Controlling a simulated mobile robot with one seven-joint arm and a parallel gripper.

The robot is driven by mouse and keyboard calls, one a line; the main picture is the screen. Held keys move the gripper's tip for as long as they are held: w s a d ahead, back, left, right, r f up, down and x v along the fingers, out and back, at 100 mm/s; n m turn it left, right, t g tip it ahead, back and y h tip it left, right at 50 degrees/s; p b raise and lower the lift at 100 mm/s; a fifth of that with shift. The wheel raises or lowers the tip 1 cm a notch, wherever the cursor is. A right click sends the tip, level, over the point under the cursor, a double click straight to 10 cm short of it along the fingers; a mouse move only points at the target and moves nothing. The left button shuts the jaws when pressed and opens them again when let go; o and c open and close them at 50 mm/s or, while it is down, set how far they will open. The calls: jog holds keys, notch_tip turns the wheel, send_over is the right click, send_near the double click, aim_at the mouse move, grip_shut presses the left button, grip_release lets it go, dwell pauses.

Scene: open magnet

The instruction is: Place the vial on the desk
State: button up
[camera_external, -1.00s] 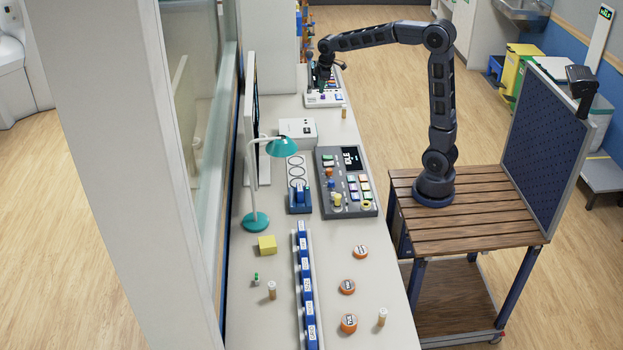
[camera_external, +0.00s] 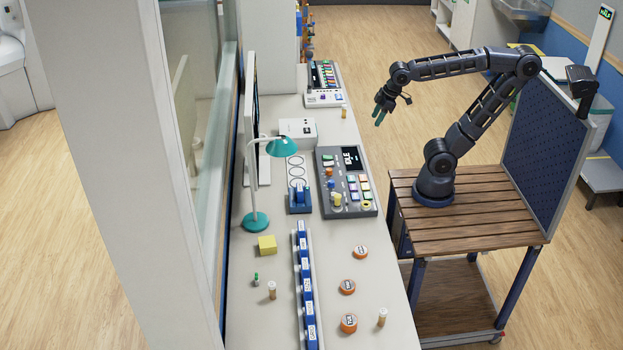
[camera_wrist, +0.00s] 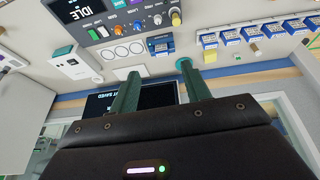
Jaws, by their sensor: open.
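My gripper (camera_external: 379,117) is in the air over the floor, to the right of the long desk (camera_external: 350,240) and clear of its edge. In the wrist view its two green fingers (camera_wrist: 160,72) are apart with nothing between them. A small pale vial-like cylinder (camera_external: 344,112) stands on the far part of the desk, near its right edge. Two similar ones stand at the near end, one at left (camera_external: 272,290) and one at right (camera_external: 382,316). A tiny green-topped item (camera_external: 256,278) is near the left one. I cannot tell which is the task's vial.
A control console (camera_external: 346,182), a teal lamp (camera_external: 282,147), a row of blue boxes (camera_external: 306,285) and several orange round containers (camera_external: 348,287) occupy the desk. A white device with a coloured rack (camera_external: 324,98) is at the far end. My arm stands on a wooden cart.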

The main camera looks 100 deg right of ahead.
jog(key=s+a+f, duration=0.2)
jog(key=s+a, duration=0.1)
jog(key=s, duration=0.2)
jog(key=shift+f+y, duration=0.2)
jog(key=shift+y, duration=0.1)
dwell(1.0)
